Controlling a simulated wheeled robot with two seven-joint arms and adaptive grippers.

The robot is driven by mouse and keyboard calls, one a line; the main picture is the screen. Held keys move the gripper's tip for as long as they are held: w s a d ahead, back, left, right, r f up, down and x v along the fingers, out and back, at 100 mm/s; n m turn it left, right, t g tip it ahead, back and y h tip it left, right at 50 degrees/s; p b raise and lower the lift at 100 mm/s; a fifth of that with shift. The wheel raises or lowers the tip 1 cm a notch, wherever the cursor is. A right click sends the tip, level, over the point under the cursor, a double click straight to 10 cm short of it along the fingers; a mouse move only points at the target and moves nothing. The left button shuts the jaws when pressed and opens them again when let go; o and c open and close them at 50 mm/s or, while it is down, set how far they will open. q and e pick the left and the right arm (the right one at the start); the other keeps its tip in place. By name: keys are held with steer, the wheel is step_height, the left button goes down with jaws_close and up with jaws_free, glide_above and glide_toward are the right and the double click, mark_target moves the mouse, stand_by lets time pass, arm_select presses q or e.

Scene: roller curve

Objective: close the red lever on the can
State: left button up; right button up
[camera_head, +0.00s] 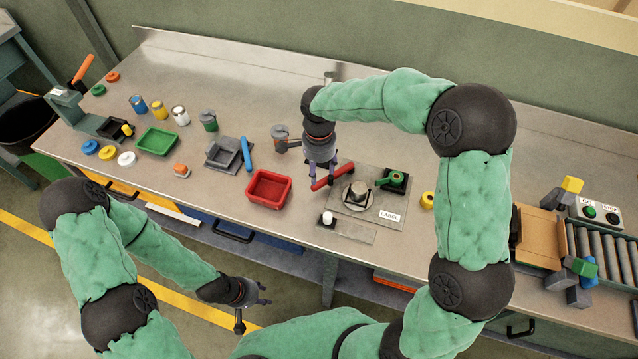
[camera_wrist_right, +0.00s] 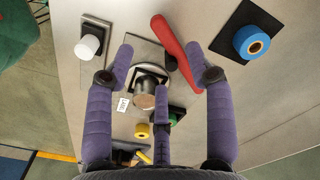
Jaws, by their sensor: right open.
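The red lever (camera_head: 333,176) slants beside the can (camera_head: 355,195), which stands on a grey plate with a LABEL tag (camera_head: 389,215). My right gripper (camera_head: 320,183) is over the lever, fingers pointing down. In the wrist view the right gripper (camera_wrist_right: 163,72) is open, with one finger close beside the lever; I cannot tell whether they touch. My left gripper (camera_head: 265,292) is in front of the table, open and empty.
A green-handled clamp (camera_head: 394,180) stands right of the can and a white-capped piece (camera_head: 328,218) at the plate's front left. A red tray (camera_head: 269,189) is left of the plate. A roller conveyor (camera_head: 605,250) is at the right. The back of the table is clear.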

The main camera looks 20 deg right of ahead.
mark_target(319, 184)
step_height(319, 184, down, 8)
steer(key=shift+r+b, duration=0.25)
steer(key=shift+b, duration=0.3)
jaws_close()
